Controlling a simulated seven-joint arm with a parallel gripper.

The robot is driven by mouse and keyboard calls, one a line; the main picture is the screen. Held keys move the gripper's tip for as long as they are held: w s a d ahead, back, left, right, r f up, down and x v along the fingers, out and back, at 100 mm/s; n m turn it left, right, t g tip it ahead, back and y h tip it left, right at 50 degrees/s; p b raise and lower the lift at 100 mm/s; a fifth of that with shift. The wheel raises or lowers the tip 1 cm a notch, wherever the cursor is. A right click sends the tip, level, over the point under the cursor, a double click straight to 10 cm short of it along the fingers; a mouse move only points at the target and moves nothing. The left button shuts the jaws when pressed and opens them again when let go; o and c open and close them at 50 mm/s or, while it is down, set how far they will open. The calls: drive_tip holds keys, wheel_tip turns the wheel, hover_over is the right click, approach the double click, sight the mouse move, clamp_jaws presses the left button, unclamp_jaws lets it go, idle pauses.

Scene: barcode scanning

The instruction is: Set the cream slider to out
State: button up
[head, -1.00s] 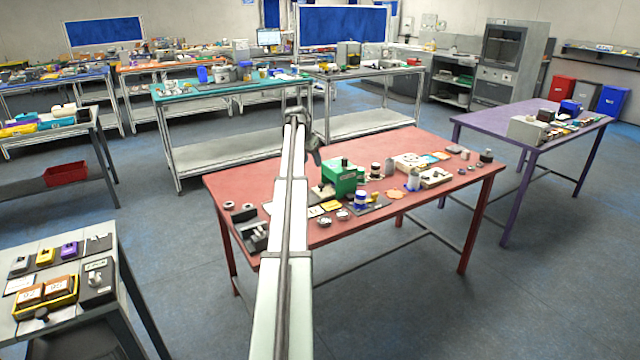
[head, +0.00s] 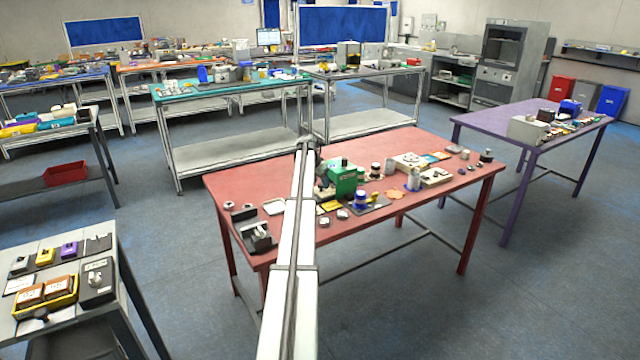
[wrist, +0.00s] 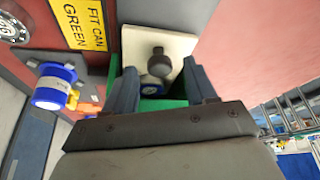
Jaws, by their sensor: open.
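In the wrist view a cream plate (wrist: 180,45), which looks like the cream slider, carries a dark round knob (wrist: 159,62). It sits by a green body (wrist: 174,103). My gripper (wrist: 160,70) is open, with one finger on each side of the knob in this view. I cannot tell whether either finger touches it. In the head view the green device (head: 346,178) stands on the red table, and my gripper (head: 321,184) hangs at its left side, hiding the slider there. A small blue round part shows below the knob in the wrist view.
A blue and white can (wrist: 54,88) stands to the left in the wrist view.

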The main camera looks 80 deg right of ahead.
drive_tip(key=shift+d+f, duration=0.15)
drive_tip(key=shift+f, duration=0.25)
clamp_jaws()
idle(0.4)
